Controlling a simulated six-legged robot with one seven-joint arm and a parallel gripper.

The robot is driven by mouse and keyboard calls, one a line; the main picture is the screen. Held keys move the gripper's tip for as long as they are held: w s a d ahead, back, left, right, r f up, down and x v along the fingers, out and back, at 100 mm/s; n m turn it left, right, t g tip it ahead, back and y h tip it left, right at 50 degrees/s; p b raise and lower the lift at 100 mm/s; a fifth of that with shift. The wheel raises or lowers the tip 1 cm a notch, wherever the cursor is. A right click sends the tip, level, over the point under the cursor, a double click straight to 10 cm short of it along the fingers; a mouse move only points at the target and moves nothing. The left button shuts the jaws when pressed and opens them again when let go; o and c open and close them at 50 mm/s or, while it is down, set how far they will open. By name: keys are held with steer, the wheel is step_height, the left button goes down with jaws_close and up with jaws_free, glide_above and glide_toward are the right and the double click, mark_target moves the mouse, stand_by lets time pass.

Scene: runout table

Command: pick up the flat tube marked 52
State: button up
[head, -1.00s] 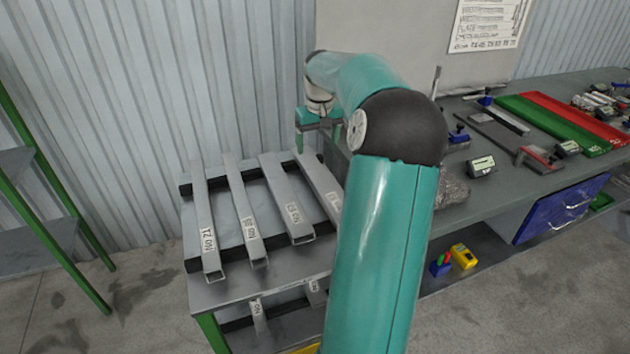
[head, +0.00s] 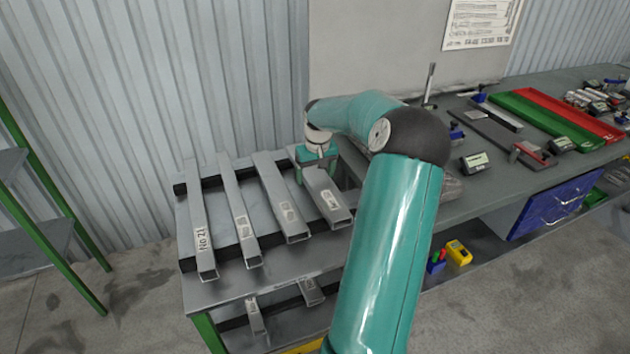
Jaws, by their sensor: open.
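Several grey square-section metal tubes lie side by side on the upper deck of a rack in the head view. The leftmost tube (head: 201,225) has a label reading No 21. The labels on the second tube (head: 241,220), the third tube (head: 281,200) and the rightmost tube (head: 335,206) are too small to read surely, so I cannot tell which is 52. My gripper (head: 317,178) points down over the rightmost tube, behind its label. Its fingers are open, one at each side of this tube; whether they touch it is unclear.
The tubes rest on dark crossbars (head: 188,264) of the rack. More tube ends (head: 256,316) show on the lower shelf. To the right stands a workbench (head: 500,180) with green and red trays (head: 545,120) and tools. A corrugated wall is behind.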

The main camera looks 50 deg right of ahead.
steer(key=shift+w+f, duration=0.1)
steer(key=shift+f, duration=0.5)
steer(key=c, duration=1.4)
steer(key=shift+r, duration=0.1)
steer(key=shift+c, duration=0.3)
